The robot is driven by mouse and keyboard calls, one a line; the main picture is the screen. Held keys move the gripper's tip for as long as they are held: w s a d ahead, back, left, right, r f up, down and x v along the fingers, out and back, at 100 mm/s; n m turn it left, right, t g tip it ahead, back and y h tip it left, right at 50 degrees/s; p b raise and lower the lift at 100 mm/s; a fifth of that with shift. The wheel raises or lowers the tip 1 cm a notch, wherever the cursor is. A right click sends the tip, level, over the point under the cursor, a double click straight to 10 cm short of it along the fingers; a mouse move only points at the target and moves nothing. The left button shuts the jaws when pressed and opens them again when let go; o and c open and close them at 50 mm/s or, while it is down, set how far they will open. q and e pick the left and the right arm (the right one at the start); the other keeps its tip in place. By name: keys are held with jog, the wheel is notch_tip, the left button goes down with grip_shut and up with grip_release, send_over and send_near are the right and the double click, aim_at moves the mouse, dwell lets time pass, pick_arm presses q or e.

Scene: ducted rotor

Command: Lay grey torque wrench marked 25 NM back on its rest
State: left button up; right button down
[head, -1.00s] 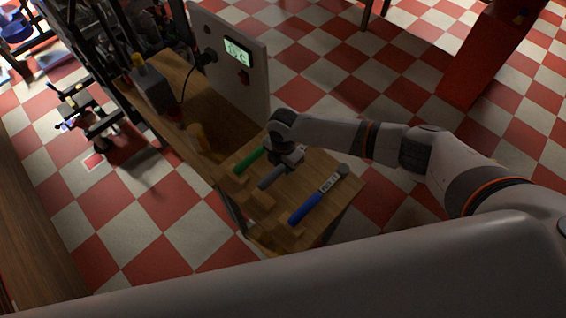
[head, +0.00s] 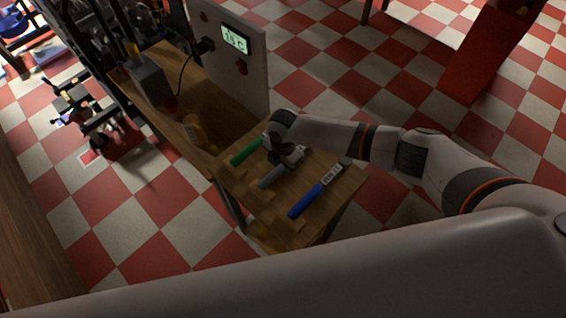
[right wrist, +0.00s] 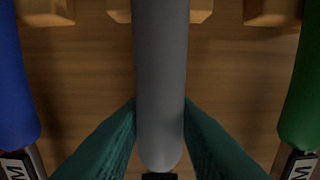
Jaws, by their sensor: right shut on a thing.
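The grey torque wrench (head: 270,178) is in my right gripper (head: 287,163) over the small wooden table. In the right wrist view, its grey handle (right wrist: 161,70) runs up the middle between the two teal fingers (right wrist: 160,120), which are shut on it. Its marking and head are hidden. Wooden rest blocks (right wrist: 201,10) stand on both sides of the handle at the top of that view. I cannot tell whether the handle touches the rest (head: 261,198). My left gripper is not in view.
A green-handled wrench (head: 245,152) and a blue-handled wrench (head: 305,203) lie on either side of the grey one, close by. A panel with a lit display (head: 234,39) stands behind.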

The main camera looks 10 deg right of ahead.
jog(key=shift+f+b, duration=0.3)
jog(key=shift+f, duration=0.1)
dwell(0.3)
jog(key=c, duration=1.1)
grip_release()
jog(key=shift+o, duration=0.2)
notch_tip(320, 180, up, 12)
jog(key=b, duration=0.2)
